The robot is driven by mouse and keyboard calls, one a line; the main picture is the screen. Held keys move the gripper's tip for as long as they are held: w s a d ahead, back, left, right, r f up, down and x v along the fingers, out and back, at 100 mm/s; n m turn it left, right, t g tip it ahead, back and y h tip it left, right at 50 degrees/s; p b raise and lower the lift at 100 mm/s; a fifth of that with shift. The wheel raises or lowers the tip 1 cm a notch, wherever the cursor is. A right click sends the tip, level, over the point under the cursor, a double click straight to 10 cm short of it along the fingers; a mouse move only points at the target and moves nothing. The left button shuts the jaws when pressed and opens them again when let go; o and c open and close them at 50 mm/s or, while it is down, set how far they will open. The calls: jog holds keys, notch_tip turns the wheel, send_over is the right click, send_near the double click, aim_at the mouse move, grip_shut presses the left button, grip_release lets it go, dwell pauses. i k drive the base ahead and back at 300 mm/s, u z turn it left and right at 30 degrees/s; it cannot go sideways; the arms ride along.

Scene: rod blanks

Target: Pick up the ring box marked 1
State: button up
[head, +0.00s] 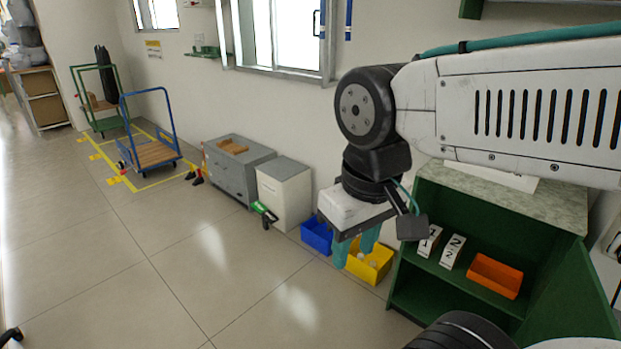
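The ring box marked 1 (430,241) is a white box with a dark digit. It stands on the upper shelf of the green shelf unit (437,274), at the left end. Part of my gripper's housing overlaps its upper left in the picture. A similar white box marked 2 (453,252) stands just right of it. My gripper (355,256) points down with two teal fingers spread apart and nothing seen between them. In the picture it is left of the shelf unit, over the blue and yellow bins, apart from box 1.
An orange bin (495,276) sits right of the boxes on the same shelf. A yellow bin (372,267) with pale round items and a blue bin (316,235) stand on the floor left of the unit.

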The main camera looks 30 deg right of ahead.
aim_at(426, 247)
jog(key=i, duration=2.6)
jog(key=z, duration=4.2)
